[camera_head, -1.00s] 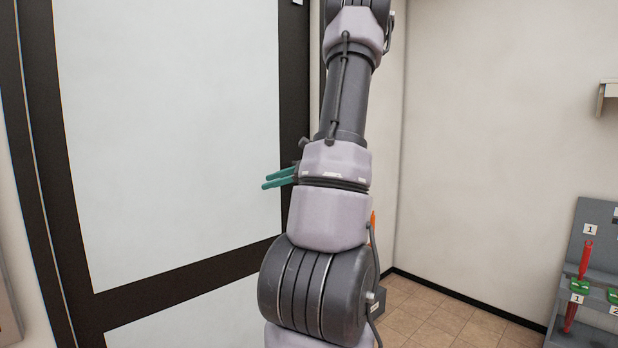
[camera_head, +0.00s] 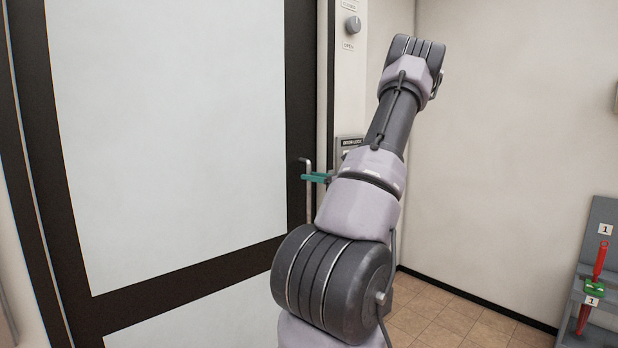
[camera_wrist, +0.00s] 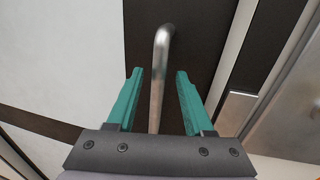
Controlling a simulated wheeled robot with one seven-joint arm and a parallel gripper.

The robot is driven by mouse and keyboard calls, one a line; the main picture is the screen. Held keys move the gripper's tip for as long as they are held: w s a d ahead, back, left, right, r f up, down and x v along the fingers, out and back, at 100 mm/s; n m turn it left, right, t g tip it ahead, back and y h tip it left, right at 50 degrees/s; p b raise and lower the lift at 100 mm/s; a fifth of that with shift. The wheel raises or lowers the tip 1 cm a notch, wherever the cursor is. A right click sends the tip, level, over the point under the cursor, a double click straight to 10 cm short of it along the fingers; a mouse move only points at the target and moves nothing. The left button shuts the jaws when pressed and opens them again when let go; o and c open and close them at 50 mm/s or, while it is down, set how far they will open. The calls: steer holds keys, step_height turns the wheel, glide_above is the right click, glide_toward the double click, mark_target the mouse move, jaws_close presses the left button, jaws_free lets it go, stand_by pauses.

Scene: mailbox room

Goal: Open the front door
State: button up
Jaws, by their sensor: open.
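The front door is a tall white panel (camera_head: 170,140) in a dark frame, and it looks closed. Its metal handle (camera_head: 308,190) is an upright bar near the door's right edge. In the wrist view the handle (camera_wrist: 158,75) shows as a bent silver bar on the dark frame strip. My gripper (camera_head: 312,177) is open at the handle. In the wrist view the bar runs between the two teal fingers (camera_wrist: 156,82), apart from both.
A labelled door-lock box (camera_head: 350,143) is on the wall right of the door, partly behind my arm. A knob (camera_head: 353,26) marked open and closed is above it. A grey rack with red tools (camera_head: 597,260) stands at right. Tiled floor (camera_head: 440,315) lies between.

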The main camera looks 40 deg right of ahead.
steer(key=shift+x, duration=1)
jaws_close()
stand_by(0.8)
